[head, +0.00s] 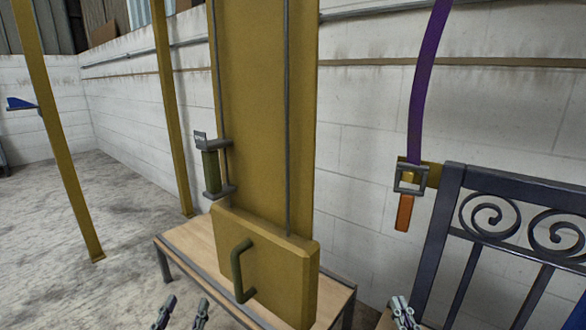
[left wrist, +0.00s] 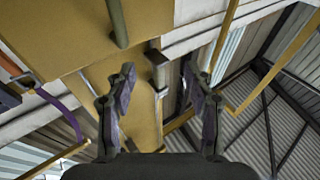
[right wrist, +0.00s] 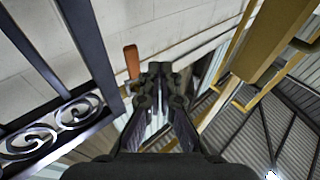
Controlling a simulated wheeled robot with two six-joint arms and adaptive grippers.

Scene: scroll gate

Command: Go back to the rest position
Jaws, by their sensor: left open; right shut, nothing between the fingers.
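My left gripper (head: 181,313) is at the bottom edge of the head view, in front of the wooden-topped bench. It is open and empty, and its two spread fingers show in the left wrist view (left wrist: 160,95). My right gripper (head: 403,312) is at the bottom edge, left of the dark scroll gate (head: 462,240). Its fingertips are together and hold nothing in the right wrist view (right wrist: 160,70). The gate has spiral scrolls and upright bars; part of it also shows in the right wrist view (right wrist: 60,118).
A yellow panel with a handled box (head: 285,268) stands at the wooden-topped bench (head: 195,238). A purple strap (head: 425,80) hangs through a buckle (head: 410,178) with an orange end (head: 404,213). Yellow posts (head: 60,130) stand left. Concrete floor (head: 80,210) is clear there.

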